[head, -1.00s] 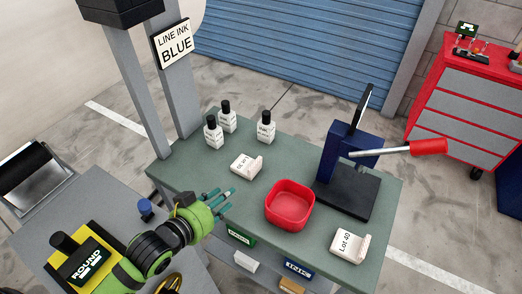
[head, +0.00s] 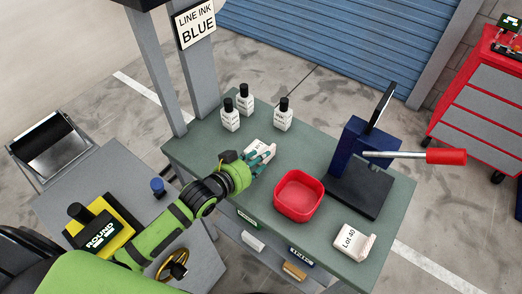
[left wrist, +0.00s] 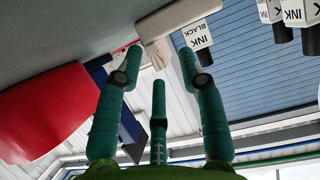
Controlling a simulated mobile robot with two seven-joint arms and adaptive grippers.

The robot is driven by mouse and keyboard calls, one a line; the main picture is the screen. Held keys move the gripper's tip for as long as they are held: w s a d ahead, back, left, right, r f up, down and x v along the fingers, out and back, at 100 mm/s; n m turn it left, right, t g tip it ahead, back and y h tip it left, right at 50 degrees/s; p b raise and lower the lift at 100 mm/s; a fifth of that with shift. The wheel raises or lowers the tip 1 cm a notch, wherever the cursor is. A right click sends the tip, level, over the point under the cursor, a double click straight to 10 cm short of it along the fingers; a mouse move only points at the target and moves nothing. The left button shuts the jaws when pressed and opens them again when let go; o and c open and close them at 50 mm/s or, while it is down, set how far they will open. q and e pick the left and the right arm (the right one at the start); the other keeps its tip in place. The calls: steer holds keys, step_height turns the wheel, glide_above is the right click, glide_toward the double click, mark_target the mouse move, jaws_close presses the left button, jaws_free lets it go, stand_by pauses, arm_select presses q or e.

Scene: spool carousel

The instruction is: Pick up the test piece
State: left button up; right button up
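A small white block with a dark label (head: 255,146), too small to read, lies on the green table behind the red tray. A second white block marked "Lot 40" (head: 349,241) lies at the table's front right. I cannot tell which is the test piece. My left gripper (head: 267,156) is at the front of the first block, its teal fingers partly covering it. In the left wrist view the fingers (left wrist: 158,55) are spread, with a pale block (left wrist: 178,16) just past their tips. I see no firm hold. My right gripper is not in view.
Ink bottles (head: 283,115) stand behind the first block. A red tray (head: 298,213) is right of my gripper. A blue press (head: 349,150) with a red-handled lever (head: 446,156) stands further right. A grey post (head: 198,75) rises at the table's left end.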

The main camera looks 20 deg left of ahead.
arm_select(q)
jaws_close()
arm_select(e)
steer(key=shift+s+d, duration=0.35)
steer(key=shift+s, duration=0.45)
arm_select(q)
steer(key=shift+r, duration=0.15)
